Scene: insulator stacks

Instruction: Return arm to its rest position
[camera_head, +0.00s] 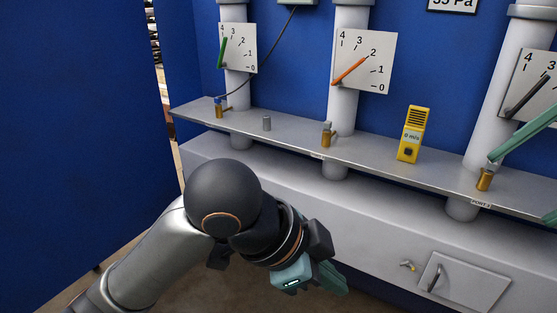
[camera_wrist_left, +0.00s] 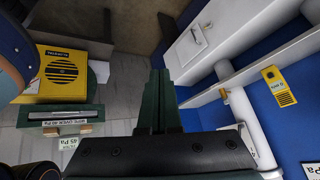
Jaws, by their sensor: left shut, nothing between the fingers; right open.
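My left arm reaches in from the lower left in the head view. Its left gripper (camera_head: 335,280) is shut and empty, low in front of the grey wall bench and below its shelf. The left wrist view shows its dark green fingers (camera_wrist_left: 160,75) pressed together with nothing between them. My right gripper (camera_head: 520,187) shows only in part at the right edge of the head view. Its two teal fingers are apart, with one tip close to the rightmost brass valve (camera_head: 485,179). I cannot tell whether it touches the valve.
White pipes with dial gauges (camera_head: 362,61) stand behind. A small cabinet door (camera_head: 464,283) is at lower right. A yellow box (camera_wrist_left: 62,75) lies left in the wrist view.

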